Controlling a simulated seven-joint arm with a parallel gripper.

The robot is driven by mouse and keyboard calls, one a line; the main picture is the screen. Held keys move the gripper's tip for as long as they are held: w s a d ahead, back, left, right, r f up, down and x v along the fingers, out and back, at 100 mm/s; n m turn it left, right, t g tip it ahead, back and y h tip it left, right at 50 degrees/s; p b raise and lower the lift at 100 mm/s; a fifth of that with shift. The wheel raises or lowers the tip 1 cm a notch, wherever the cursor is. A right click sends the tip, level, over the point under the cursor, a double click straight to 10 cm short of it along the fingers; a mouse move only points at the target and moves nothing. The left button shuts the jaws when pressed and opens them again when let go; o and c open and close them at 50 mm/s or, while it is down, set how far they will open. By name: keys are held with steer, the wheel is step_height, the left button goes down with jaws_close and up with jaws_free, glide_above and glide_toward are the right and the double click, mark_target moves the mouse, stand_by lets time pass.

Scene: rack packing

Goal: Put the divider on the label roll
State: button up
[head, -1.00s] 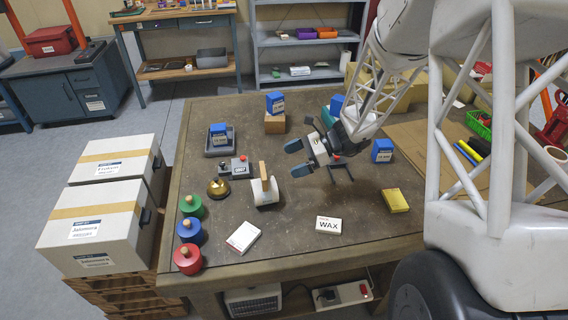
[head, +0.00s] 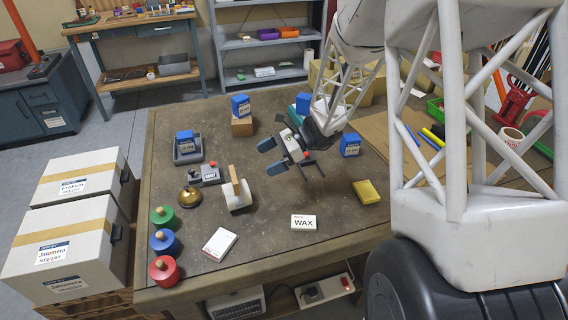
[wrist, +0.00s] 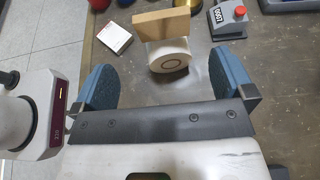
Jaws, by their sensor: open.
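The divider, a thin tan wooden board (head: 234,178), stands on edge on top of the white label roll (head: 238,200) near the middle of the table. In the wrist view the divider (wrist: 160,25) appears above the label roll (wrist: 170,54), whose round end faces me. It seems to rest on the roll, with no finger touching it. My gripper (head: 270,157) is open and empty, up and to the right of the roll in the head view. In the wrist view the fingers of my gripper (wrist: 164,75) are spread wide, with the roll beyond and between them.
A brass bell (head: 190,197) and a grey button box (head: 207,174) stand left of the roll. Red, blue and green knobbed weights (head: 163,240) line the left edge. A white card box (head: 220,244), a WAX box (head: 303,222) and a yellow box (head: 367,191) lie in front.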

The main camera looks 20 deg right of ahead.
steer(key=s+r+n+t+h, duration=0.1)
steer(key=s+r+n+h, duration=0.3)
steer(key=s, duration=0.6)
steer(key=s+d+r+n+h, duration=0.1)
steer(key=s+r+n+h, duration=0.4)
steer(key=s+r+n, duration=0.3)
steer(key=s+r+n+t+h, duration=0.1)
steer(key=s+r+n+h, duration=0.3)
steer(key=s, duration=0.8)
steer(key=shift+s+d+r+n+t+h, duration=0.2)
steer(key=shift+d+r+n+t+h, duration=0.15)
steer(key=shift+r+n, duration=0.75)
steer(key=shift+r, duration=0.2)
